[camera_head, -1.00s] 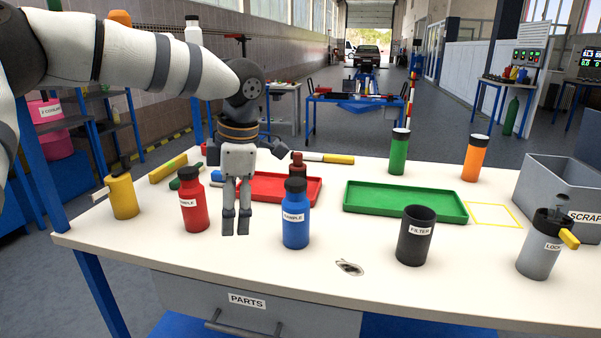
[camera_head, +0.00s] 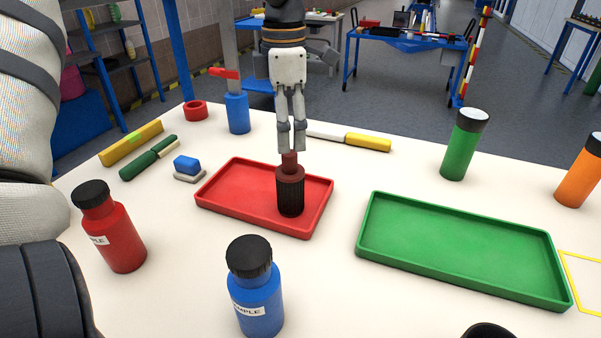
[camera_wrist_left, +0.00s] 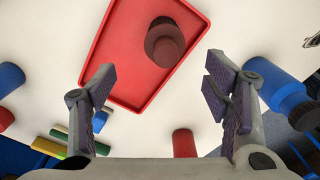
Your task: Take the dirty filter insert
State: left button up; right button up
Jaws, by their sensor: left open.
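The dirty filter insert (camera_head: 290,195) is a dark, ribbed cylinder with a brownish-red top and knob. It stands upright in the red tray (camera_head: 215,203). My left gripper (camera_head: 291,150) points down, with its fingertips at about the height of the knob in the head view. In the left wrist view the gripper (camera_wrist_left: 160,105) is open and empty, and the insert (camera_wrist_left: 165,45) lies beyond the fingertips, apart from them. The dark filter housing (camera_head: 490,331) is mostly cut off at the bottom edge. My right gripper is not in view.
A red bottle (camera_head: 112,232) and a blue bottle (camera_head: 256,290) stand in front of the red tray. An empty green tray (camera_head: 460,248) lies to the right. A yellow-handled tool (camera_head: 367,142) lies behind, and a blue holder (camera_head: 237,113) stands at the back left.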

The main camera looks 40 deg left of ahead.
aim_at(290, 176)
pick_arm(q)
jog(key=f, duration=0.9)
jog(key=shift+s+d+f, duration=0.15)
jog(key=shift+d+f, duration=0.15)
jog(key=shift+d, duration=0.1)
jog(key=shift+f, duration=0.5)
jog(key=shift+c, duration=0.5)
jog(key=c, duration=1.2)
